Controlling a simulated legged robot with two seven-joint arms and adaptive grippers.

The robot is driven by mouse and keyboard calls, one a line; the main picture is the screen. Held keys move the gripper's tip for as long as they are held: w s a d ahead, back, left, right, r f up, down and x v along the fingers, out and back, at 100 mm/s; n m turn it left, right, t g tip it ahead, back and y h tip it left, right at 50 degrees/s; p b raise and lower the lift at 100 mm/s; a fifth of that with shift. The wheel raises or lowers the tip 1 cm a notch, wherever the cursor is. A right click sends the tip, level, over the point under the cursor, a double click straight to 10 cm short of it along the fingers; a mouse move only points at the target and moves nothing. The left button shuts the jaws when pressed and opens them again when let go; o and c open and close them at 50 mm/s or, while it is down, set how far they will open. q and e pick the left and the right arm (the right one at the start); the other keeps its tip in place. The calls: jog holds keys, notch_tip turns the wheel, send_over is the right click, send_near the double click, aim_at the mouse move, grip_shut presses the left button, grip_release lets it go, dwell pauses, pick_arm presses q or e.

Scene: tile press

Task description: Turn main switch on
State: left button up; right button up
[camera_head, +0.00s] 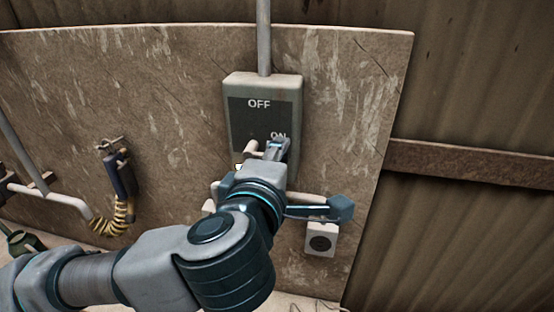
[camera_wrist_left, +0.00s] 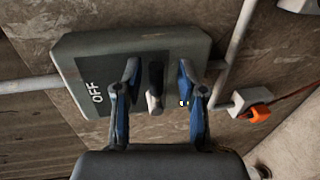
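The main switch is a grey-green box (camera_head: 235,90) on the wall panel, with OFF at its top and a partly covered ON lower right. It also shows in the left wrist view (camera_wrist_left: 75,50). My left gripper (camera_head: 268,150) is at the lower part of the box. My right gripper is not in view.
A pipe (camera_head: 264,40) runs up from the box. A socket (camera_head: 320,238) is lower right. A white box with an orange plug (camera_wrist_left: 258,114) lies beside the switch. A blue tool with a yellow coiled cord (camera_head: 125,180) hangs left. The panel (camera_head: 350,100) right of the box is clear.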

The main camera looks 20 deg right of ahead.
pick_arm(q)
jog(key=v, duration=1.2)
jog(key=shift+d, duration=0.1)
